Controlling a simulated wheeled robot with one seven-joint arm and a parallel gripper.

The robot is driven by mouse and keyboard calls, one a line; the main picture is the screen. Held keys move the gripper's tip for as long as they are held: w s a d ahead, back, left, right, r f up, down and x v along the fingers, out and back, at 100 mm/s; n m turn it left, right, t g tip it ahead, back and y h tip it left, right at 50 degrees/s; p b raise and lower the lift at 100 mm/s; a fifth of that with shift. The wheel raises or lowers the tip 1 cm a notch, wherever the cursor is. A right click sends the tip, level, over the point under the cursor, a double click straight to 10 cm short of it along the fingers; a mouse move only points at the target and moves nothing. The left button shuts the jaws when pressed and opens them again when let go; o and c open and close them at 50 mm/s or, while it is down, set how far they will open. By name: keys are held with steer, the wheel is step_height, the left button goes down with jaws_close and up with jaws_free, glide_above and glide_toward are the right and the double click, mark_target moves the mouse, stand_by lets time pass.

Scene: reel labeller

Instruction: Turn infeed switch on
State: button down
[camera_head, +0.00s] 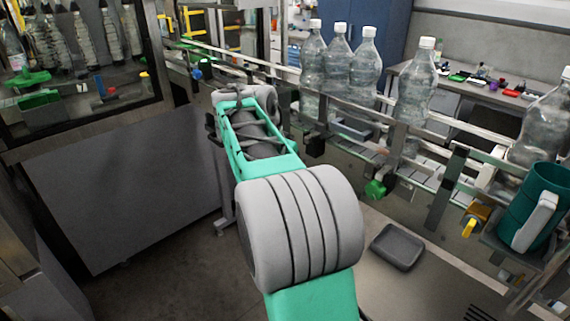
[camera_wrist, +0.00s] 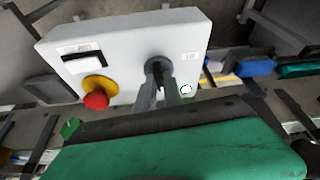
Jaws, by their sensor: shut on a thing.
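In the wrist view a white control box (camera_wrist: 120,40) fills the upper middle. The infeed switch (camera_wrist: 157,66), a dark round knob, sits on the right half of its face. My gripper (camera_wrist: 161,84) has its two grey fingers at the knob, one on each side, and is shut on it. The fingers partly cover the knob, and its turned position is hard to read. In the head view my arm stretches away, and the gripper, box and switch cannot be made out.
On the box, a red button (camera_wrist: 95,101) on a yellow base and a black-and-white switch (camera_wrist: 82,57) lie left of the knob. In the head view several clear bottles (camera_head: 417,95) stand along the railed conveyor on the right. A dark tray (camera_head: 397,247) lies below.

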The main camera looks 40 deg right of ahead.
steer(key=shift+r+m+g+p, duration=0.1)
steer(key=shift+m+g+p, duration=0.2)
steer(key=shift+m+p, duration=0.3)
steer(key=c, duration=1.5)
jaws_free()
steer(key=shift+o, duration=0.2)
steer(key=p+v, duration=0.2)
steer(key=v, duration=0.5)
steer(key=shift+r+p, duration=0.3)
steer(key=shift+a, duration=0.15)
